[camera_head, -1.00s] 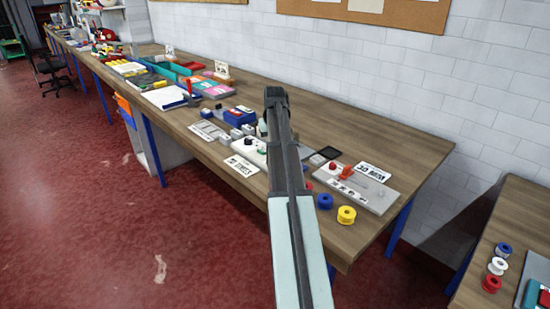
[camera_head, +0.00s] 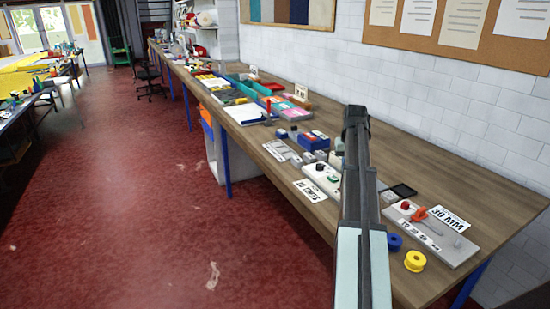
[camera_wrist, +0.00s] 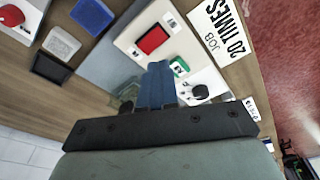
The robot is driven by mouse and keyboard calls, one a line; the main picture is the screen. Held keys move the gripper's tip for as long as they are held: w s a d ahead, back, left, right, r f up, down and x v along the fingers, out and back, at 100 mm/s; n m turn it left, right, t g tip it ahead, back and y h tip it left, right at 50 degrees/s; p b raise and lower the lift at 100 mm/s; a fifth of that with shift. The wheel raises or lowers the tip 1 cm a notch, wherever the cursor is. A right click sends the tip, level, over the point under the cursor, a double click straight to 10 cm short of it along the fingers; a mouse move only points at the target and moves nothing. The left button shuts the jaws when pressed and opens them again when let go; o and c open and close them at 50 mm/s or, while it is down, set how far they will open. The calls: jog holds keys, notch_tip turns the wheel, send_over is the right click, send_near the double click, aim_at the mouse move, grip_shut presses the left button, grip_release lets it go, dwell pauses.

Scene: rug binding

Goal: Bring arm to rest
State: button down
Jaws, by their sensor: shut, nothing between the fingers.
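My arm (camera_head: 362,210) reaches out over the wooden workbench (camera_head: 460,187) in the head view. Its far end hides the gripper from that camera. In the wrist view my gripper (camera_wrist: 158,70) points at the bench with its two dark blue fingers together and nothing between them. Under or beyond the fingers lies a pale board with a red square (camera_wrist: 152,39). A green-and-white piece (camera_wrist: 180,66) and a white block with a black knob (camera_wrist: 200,91) lie just right of the fingers. Whether the fingers touch anything below cannot be told.
A "20 TIMES" card (camera_wrist: 226,32) lies beside the board. Right of my arm are a grey plate with a red lever (camera_head: 440,236), a "30 MM" card (camera_head: 443,218) and a yellow spool (camera_head: 415,261). A white tiled wall (camera_head: 420,95) backs the bench. Red floor (camera_head: 150,220) is open at left.

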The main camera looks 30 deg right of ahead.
jog(key=w+a+f+n+y, duration=0.1)
jog(key=w+a+f, duration=0.2)
jog(key=a+f, duration=0.45)
jog(key=w+a+f+n, duration=0.1)
jog(key=w+a+f, duration=0.35)
jog(key=a, duration=0.55)
jog(key=s+a+f+g, duration=0.1)
jog(key=s+a+f, duration=0.25)
jog(key=f, duration=0.45)
jog(key=s+a+f+n+g+y, duration=0.1)
jog(key=s+a+f, duration=0.1)
jog(key=a+f, duration=0.4)
jog(key=s+a+f+g, duration=0.1)
jog(key=s+a+f, duration=0.2)
jog(key=f, duration=0.6)
jog(key=s+a+f+n+g, duration=0.1)
jog(key=s+a+f, duration=0.4)
jog(key=s+f, duration=0.3)
jog(key=s+a+f+g, duration=0.2)
jog(key=s+a+f, duration=0.35)
jog(key=s, duration=0.45)
jog(key=s+a+f+n+g, duration=0.1)
jog(key=s+a+f, duration=0.3)
jog(key=s+f, duration=0.35)
jog(key=s+a+f, duration=0.1)
jog(key=s, duration=0.6)
jog(key=s+a+f+n+g+h, duration=0.1)
jog(key=s+a+f, duration=0.1)
jog(key=s, duration=0.5)
jog(key=shift+s, duration=0.2)
